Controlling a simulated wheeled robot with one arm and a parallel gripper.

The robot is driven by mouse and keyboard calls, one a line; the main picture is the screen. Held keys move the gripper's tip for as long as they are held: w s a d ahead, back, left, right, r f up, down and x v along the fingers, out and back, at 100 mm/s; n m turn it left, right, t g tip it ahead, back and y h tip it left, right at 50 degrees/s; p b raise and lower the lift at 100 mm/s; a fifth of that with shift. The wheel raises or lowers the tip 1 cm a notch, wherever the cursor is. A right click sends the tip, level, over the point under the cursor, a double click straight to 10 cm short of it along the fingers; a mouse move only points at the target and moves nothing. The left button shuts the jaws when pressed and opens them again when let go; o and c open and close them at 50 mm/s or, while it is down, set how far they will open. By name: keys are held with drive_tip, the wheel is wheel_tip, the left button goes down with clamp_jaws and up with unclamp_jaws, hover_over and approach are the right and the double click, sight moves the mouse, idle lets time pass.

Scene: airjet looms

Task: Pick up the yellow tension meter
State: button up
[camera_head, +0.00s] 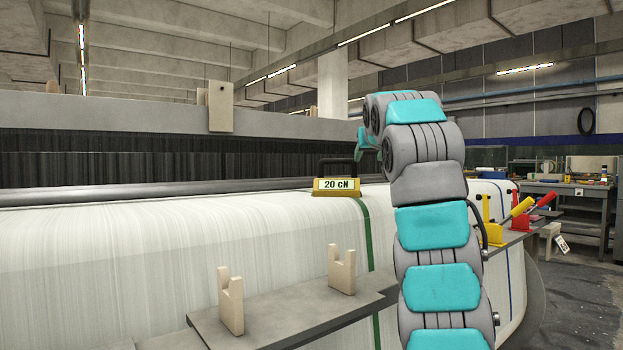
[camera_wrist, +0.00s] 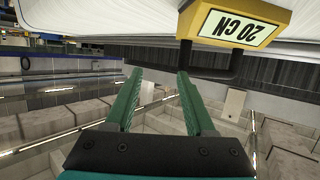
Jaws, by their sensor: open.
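The yellow tension meter (camera_head: 336,186) has a label reading "20 CN" and a dark handle on top. It stands upright on the white warp sheet (camera_head: 200,235) of the loom. In the wrist view the meter (camera_wrist: 268,22) appears upside down at the top right, its dark handle (camera_wrist: 210,72) near the tip of the right finger. My gripper (camera_wrist: 158,75) is open with two green fingers and nothing between them. In the head view my arm hides most of the gripper; a teal part of it (camera_head: 366,145) shows just right of the meter.
A grey shelf (camera_head: 290,308) with two pale notched blocks (camera_head: 342,269) runs along the loom's front. A grey bar lies behind the meter. A workbench (camera_head: 565,190) stands at the far right.

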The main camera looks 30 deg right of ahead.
sight(355, 170)
drive_tip(key=a+f, duration=0.1)
drive_tip(key=w+a+f+y, duration=0.1)
drive_tip(key=shift+a+f+n, duration=0.1)
drive_tip(key=shift+a+n, duration=0.2)
drive_tip(key=shift+w+d, duration=0.1)
drive_tip(key=shift+w, duration=0.25)
drive_tip(key=shift+w+d+f, duration=0.15)
drive_tip(key=shift+w+d, duration=0.05)
drive_tip(key=shift+w, duration=0.2)
drive_tip(key=shift+p+x, duration=1.2)
drive_tip(key=shift+x, duration=2.15)
clamp_jaws()
